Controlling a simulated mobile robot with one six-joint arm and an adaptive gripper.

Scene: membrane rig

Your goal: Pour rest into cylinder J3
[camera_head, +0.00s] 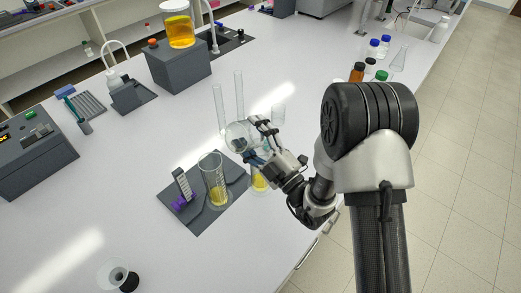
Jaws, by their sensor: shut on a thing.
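My gripper (262,143) is shut on a clear glass vessel (237,136) and holds it tilted above the dark grey tray. I cannot make out any liquid in it. A clear cylinder (213,172) with yellow liquid in its lower part stands upright on the tray (196,225), below and left of my gripper. A second vessel with yellow liquid (260,184) stands just right of it, partly hidden behind my gripper. I cannot read a J3 label on either.
Two tall clear tubes (239,92) rise behind the held vessel, with a small clear beaker (278,113) to their right. A purple-based stand (182,200) is left of the cylinder. Bottles (357,72) stand at the back right. The front left bench is mostly clear around a black-and-white cup (119,274).

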